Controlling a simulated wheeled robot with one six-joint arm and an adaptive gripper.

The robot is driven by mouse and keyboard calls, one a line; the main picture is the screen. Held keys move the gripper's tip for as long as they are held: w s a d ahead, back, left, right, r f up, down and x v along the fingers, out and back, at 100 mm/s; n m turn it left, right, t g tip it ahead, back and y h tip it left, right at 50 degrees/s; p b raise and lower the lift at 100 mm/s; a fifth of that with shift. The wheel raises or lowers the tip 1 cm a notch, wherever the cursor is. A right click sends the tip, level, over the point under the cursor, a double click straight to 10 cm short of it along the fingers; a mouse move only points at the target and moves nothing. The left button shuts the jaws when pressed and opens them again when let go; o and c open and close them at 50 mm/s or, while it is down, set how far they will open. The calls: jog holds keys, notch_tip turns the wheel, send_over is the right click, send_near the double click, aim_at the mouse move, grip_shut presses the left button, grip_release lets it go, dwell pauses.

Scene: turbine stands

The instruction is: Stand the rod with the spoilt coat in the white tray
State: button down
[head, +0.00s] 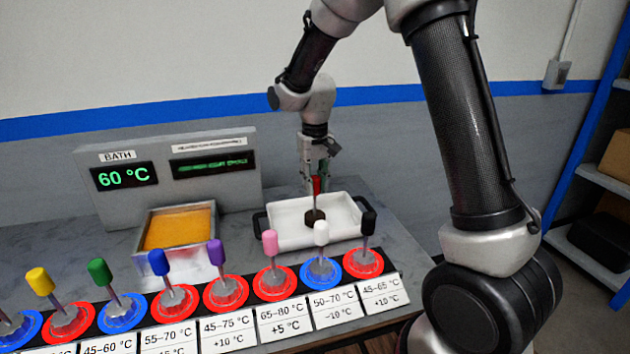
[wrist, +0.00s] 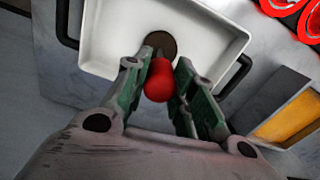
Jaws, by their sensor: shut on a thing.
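A rod with a red cap (head: 317,184) is between the fingers of my gripper (head: 315,172), which is shut on it. The rod is upright over the white tray (head: 278,240), with its dark round lower end (head: 315,217) inside the tray's outline. I cannot tell whether that end touches the tray floor. In the wrist view, the red cap (wrist: 159,82) sits between my gripper's green fingers (wrist: 160,70), and the dark round end (wrist: 161,43) shows beyond it against the tray (wrist: 108,38). The coat itself is hard to make out.
A row of capped rods stands in red and blue rings along the front, including the pink-capped (head: 270,243), white-capped (head: 321,236) and black-capped (head: 368,225) rods near the tray. An orange bath (head: 180,228) lies left of the tray, before a panel (head: 170,165) reading 60 °C.

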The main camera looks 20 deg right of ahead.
jog(key=shift+f, duration=0.3)
jog(key=c, duration=1.1)
grip_release()
jog(key=shift+o, duration=0.8)
jog(key=shift+r, duration=3.55)
